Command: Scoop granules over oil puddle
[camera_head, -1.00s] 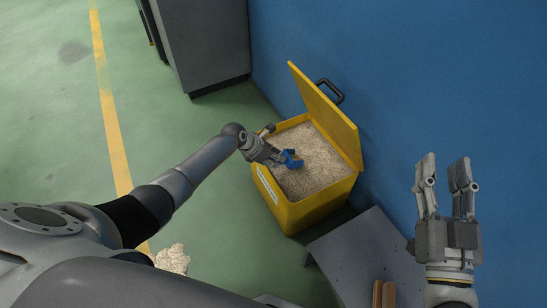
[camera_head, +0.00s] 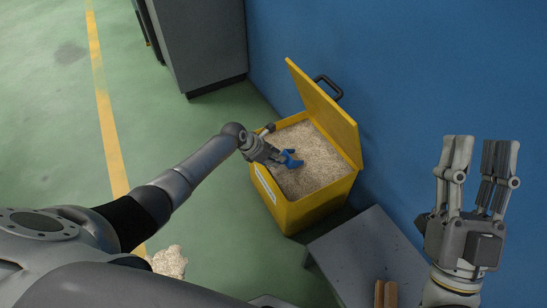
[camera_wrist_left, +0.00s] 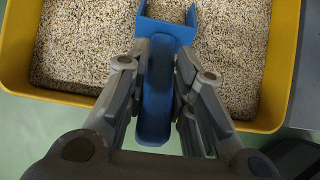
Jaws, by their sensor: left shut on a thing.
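A yellow bin (camera_head: 300,215) with its lid (camera_head: 325,108) raised holds pale, speckled granules (camera_head: 318,165). My left gripper (camera_head: 277,155) is over the bin's near left side, shut on the handle of a blue scoop (camera_head: 291,160). In the left wrist view, the fingers (camera_wrist_left: 160,85) close on both sides of the blue handle, and the scoop's head (camera_wrist_left: 168,25) lies at the granules' surface. My right gripper (camera_head: 478,165) is raised at the right, open and empty, before the blue wall. A pale granule heap (camera_head: 168,262) lies on the floor at lower left, partly hidden by my arm.
A grey cabinet (camera_head: 200,45) stands beyond the bin. A grey bench or table (camera_head: 365,250) with brown wooden pieces (camera_head: 385,294) is at lower right. A blue wall (camera_head: 430,80) closes the right side. Green floor (camera_head: 50,130) with a yellow line is open at left.

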